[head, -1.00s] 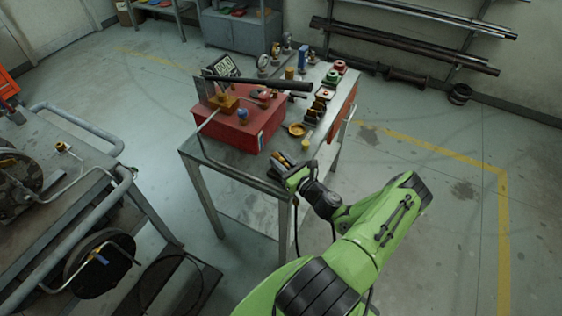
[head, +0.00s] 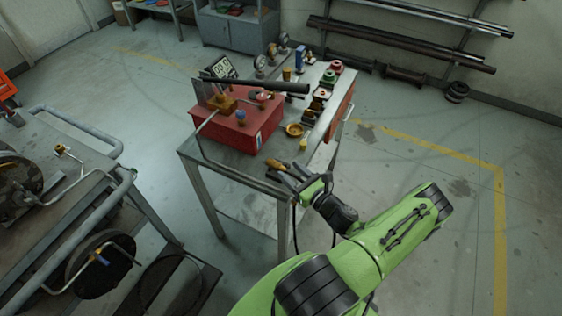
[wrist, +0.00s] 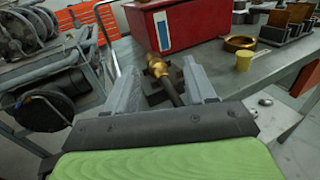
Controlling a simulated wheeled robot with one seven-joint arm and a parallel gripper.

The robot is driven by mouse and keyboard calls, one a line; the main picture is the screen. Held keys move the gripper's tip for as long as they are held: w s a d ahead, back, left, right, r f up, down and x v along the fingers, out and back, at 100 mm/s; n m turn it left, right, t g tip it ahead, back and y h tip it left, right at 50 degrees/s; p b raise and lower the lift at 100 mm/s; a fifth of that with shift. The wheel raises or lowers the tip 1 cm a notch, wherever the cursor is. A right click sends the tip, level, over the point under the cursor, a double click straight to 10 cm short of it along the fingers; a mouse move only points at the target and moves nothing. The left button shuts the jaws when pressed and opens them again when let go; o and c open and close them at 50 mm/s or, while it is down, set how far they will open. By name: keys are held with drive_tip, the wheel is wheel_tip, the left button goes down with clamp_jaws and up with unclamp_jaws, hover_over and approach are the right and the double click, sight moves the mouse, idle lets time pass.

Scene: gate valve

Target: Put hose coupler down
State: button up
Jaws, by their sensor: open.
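The hose coupler (wrist: 157,66), brass with a dark stem, is at the near edge of the metal table (head: 225,157). In the wrist view its stem points back between the fingers of my gripper (wrist: 165,88). A dark block shows beneath or around it; I cannot tell whether the coupler rests in it. In the head view the coupler (head: 275,164) shows just beyond the fingertips of my gripper (head: 284,174). My gripper is open, with a gap visible between the coupler and the fingers.
A red box (head: 237,130) with fittings stands behind the coupler. A brass ring (head: 294,130) and a small yellow piece (head: 302,145) sit to the right. A cart with a tubular rail (head: 85,118) stands left. The floor right of the table is open.

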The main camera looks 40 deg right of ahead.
drive_tip(key=s, duration=0.5)
drive_tip(key=w+a+r+n+g+y, duration=0.1)
drive_tip(key=a+r+n+g+y, duration=0.1)
drive_tip(key=a+r+n+g, duration=0.45)
drive_tip(key=w+a+r+n+g+y, duration=0.1)
drive_tip(key=a+n+g+y, duration=0.3)
drive_tip(key=n, duration=0.6)
drive_tip(key=w+a+r+n+g+y, duration=0.1)
drive_tip(key=w+a+r+n+g, duration=0.1)
drive_tip(key=a+r+n+g, duration=0.4)
drive_tip(key=s+a+r+n+t+h, duration=0.4)
drive_tip(key=s+a+r+n+h, duration=0.2)
drive_tip(key=s+a+r+n, duration=0.3)
drive_tip(key=s+r+n, duration=0.3)
drive_tip(key=r+n, duration=0.2)
drive_tip(key=shift+s+r, duration=0.2)
drive_tip(key=shift+r, duration=0.15)
